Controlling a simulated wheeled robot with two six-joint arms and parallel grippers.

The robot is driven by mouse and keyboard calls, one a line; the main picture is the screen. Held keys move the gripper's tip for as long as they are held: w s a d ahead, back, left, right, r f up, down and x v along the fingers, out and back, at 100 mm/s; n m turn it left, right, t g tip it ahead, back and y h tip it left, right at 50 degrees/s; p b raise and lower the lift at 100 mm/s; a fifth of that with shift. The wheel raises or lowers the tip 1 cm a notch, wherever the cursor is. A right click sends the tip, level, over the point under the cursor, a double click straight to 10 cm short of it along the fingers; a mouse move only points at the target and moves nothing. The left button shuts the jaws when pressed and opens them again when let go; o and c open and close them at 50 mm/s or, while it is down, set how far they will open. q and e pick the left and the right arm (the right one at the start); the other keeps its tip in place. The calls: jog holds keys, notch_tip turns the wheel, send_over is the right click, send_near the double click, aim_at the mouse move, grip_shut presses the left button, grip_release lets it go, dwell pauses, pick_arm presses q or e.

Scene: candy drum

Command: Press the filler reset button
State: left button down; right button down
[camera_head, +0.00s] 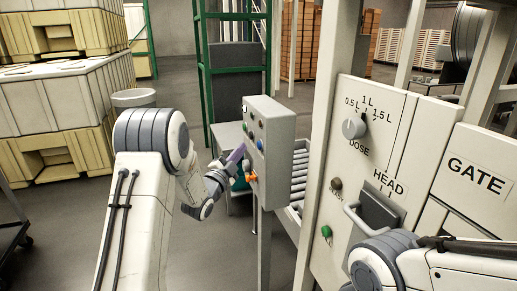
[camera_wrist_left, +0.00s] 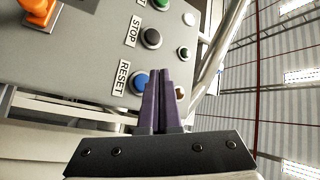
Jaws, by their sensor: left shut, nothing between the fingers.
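A grey control box (camera_head: 270,150) with several coloured buttons stands right of my left gripper (camera_head: 237,155) in the head view. In the left wrist view, the blue button (camera_wrist_left: 137,82) sits beside a RESET label (camera_wrist_left: 121,78). My left gripper (camera_wrist_left: 160,73) is shut, with its purple fingers together and nothing between them. Its tips appear just right of the blue button in the wrist view; I cannot tell whether they touch the panel.
A machine panel with a DOSE knob (camera_head: 354,128) and a HEAD handle stands at right. Rollers (camera_head: 299,170) lie behind the box.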

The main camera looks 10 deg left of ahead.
pick_arm(q)
jog(key=shift+s+a+b, duration=0.4)
jog(key=shift+s+a, duration=0.4)
jog(key=shift+a, duration=0.35)
jog(key=s+d+f+n+g, duration=0.25)
jog(key=d+g, duration=0.25)
jog(key=d, duration=0.6)
jog(key=s+d+f+n+g+y+b, duration=0.1)
jog(key=s+d+f+n+g+b, duration=0.1)
jog(key=s+d+f+g, duration=0.5)
jog(key=s+d+f+n+g+y, duration=0.1)
jog(key=s+g, duration=0.3)
jog(key=s, duration=1.3)
jog(key=s+d+f+n+g+y, duration=0.1)
jog(key=s+g, duration=0.3)
jog(key=s, duration=1.3)
jog(key=shift+s+d+f, duration=0.15)
jog(key=shift+d+f, duration=0.35)
jog(key=shift+d, duration=0.3)
